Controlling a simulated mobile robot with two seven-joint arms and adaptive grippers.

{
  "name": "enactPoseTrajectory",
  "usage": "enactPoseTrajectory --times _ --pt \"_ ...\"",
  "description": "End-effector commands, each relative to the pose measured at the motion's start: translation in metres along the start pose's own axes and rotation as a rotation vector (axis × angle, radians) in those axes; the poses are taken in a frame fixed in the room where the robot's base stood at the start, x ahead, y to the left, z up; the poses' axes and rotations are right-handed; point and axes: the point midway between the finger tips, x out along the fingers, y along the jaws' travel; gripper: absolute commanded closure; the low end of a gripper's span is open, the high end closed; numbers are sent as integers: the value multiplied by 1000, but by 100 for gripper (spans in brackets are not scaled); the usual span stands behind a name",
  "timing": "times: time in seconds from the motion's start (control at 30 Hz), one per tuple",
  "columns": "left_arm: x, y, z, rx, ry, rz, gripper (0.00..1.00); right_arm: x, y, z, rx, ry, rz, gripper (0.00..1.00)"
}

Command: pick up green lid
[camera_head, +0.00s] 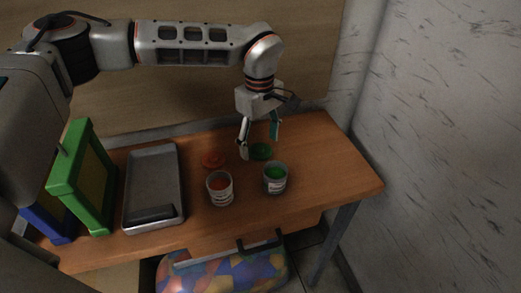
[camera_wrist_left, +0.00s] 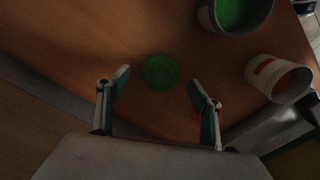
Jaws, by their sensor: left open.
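A green lid (camera_head: 261,152) lies flat on the wooden table, behind the jar of green ink. It also shows in the left wrist view (camera_wrist_left: 160,71), centred ahead of the fingertips. My left gripper (camera_head: 259,146) hangs pointing down over the lid, with its fingers apart and nothing between them. In the left wrist view, my left gripper's (camera_wrist_left: 160,88) fingertips sit on either side of the lid's near edge, and I see no contact. My right gripper does not show.
A jar of green ink (camera_head: 275,177) and a jar of red ink (camera_head: 219,188) stand in front. A red lid (camera_head: 213,159) lies left. A metal tray (camera_head: 153,187) and a green frame (camera_head: 84,182) are further left. The table (camera_head: 336,172) is clear at the right.

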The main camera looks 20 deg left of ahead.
Motion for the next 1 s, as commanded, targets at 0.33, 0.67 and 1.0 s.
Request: enactPoseTrajectory --times 0.33,0.67,1.0 --pt "9 0 0 0 1 2 34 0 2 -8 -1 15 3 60" --pt "9 0 0 0 1 1 62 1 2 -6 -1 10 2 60" --pt "2 1 0 0 1 3 62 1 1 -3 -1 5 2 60"
